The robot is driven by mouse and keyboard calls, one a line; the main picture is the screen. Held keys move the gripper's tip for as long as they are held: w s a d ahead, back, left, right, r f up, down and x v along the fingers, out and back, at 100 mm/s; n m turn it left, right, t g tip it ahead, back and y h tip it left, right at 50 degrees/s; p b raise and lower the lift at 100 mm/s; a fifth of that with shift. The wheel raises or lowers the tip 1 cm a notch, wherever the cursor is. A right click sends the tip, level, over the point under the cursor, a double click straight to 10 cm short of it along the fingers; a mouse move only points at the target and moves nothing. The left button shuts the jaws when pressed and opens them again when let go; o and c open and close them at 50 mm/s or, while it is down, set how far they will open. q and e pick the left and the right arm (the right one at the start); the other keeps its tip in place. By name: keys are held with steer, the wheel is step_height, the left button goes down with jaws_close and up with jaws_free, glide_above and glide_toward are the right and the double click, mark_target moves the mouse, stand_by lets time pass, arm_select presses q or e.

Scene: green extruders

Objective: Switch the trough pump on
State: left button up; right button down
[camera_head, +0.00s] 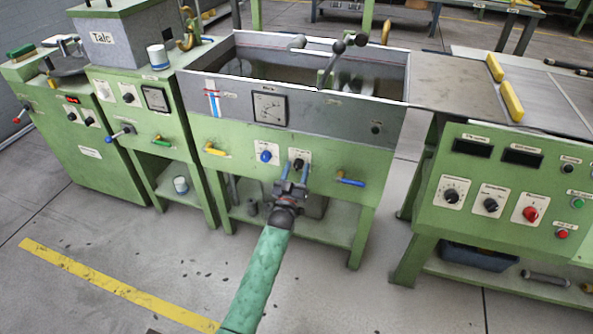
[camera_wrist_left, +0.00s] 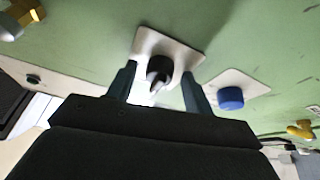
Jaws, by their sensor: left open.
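The trough (camera_head: 385,118) is a grey basin on a green frame, in the middle of the head view. Its front panel carries a black rotary switch (camera_head: 298,164) on a pale plate, with a blue knob (camera_head: 265,156) to its left. My left gripper (camera_head: 292,178) is open in front of the black switch. In the left wrist view the black switch (camera_wrist_left: 159,72) sits between the two fingers, one on each side, and the blue knob (camera_wrist_left: 230,98) is outside the right finger. Whether a finger touches the switch cannot be told. My right gripper is not in view.
A yellow-handled valve (camera_head: 215,151) and a blue-handled valve (camera_head: 350,182) stick out of the panel on either side. A control cabinet (camera_head: 430,215) stands at right, and green machines (camera_head: 100,185) at left. The floor in front is clear.

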arm_select(q)
steer(key=c, duration=1)
steer(key=shift+m+h, duration=0.4)
steer(key=shift+m, duration=0.2)
steer(key=m+h, duration=0.1)
steer(key=m, duration=0.1)
steer(key=shift+a+r+m+g+p, duration=0.1)
steer(key=shift+m+g+p, duration=0.2)
steer(key=shift+m+g, duration=0.1)
steer(key=m+g+h+p, duration=0.1)
steer(key=m, duration=0.3)
steer(key=m+g+h+p, duration=0.1)
steer(key=m, duration=0.2)
steer(key=m+g+h+p, duration=0.1)
steer(key=m+g+h, duration=0.1)
steer(key=m, duration=0.2)
steer(key=shift+w+a+r+m, duration=0.1)
steer(key=shift+a+m, duration=0.15)
steer(key=shift+m, duration=0.05)
steer(key=shift+m+g, duration=0.3)
steer(key=shift+m, duration=0.3)
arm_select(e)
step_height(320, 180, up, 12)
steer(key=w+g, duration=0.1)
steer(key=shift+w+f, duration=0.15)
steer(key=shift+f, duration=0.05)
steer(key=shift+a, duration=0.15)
